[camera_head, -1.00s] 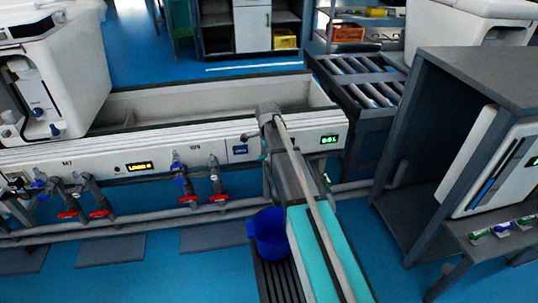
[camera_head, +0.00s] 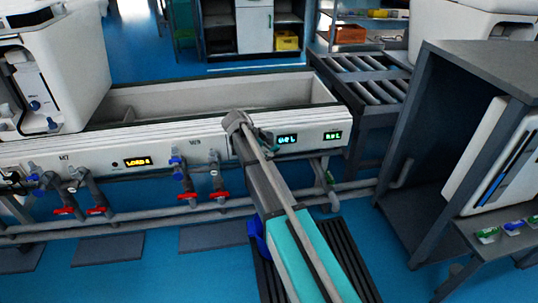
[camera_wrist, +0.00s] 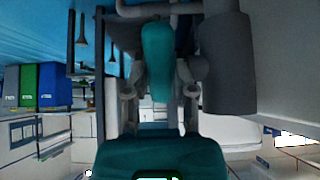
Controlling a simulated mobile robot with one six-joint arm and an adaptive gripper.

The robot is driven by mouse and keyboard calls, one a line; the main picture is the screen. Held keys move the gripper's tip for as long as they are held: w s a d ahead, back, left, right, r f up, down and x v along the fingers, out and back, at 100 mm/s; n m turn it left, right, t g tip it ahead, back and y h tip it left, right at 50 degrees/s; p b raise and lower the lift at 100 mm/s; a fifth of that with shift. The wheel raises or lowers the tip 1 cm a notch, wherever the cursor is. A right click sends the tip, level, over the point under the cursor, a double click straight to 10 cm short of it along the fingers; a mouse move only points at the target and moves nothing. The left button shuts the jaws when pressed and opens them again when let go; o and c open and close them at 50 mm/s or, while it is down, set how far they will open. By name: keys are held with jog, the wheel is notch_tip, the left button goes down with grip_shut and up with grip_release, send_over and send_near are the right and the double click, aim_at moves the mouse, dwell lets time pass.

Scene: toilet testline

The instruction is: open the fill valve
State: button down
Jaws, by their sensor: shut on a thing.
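The white testline panel (camera_head: 180,147) runs along the long tank in the head view. My gripper's fingers show in the wrist view (camera_wrist: 160,103), shut around a long teal handle (camera_wrist: 158,50). A thick grey cylinder (camera_wrist: 228,65) stands right beside that handle. In the head view my arm reaches over the panel front, and its wrist hides the fingers and what they hold. A small green handle (camera_head: 330,178) hangs under the panel's right end. I cannot tell which labelled valve the held handle belongs to.
Red-handled valves (camera_head: 189,197) and blue-handled ones (camera_head: 178,160) stand left of my arm on a grey pipe. A blue bucket (camera_head: 257,238) is partly behind my arm. A roller conveyor (camera_head: 365,80) and dark cabinet (camera_head: 430,150) stand at right.

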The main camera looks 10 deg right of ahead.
jog(key=shift+h, duration=0.4)
jog(key=shift+c, duration=2.2)
grip_release()
jog(key=shift+r+y+p, duration=0.1)
jog(key=shift+y+p, duration=0.4)
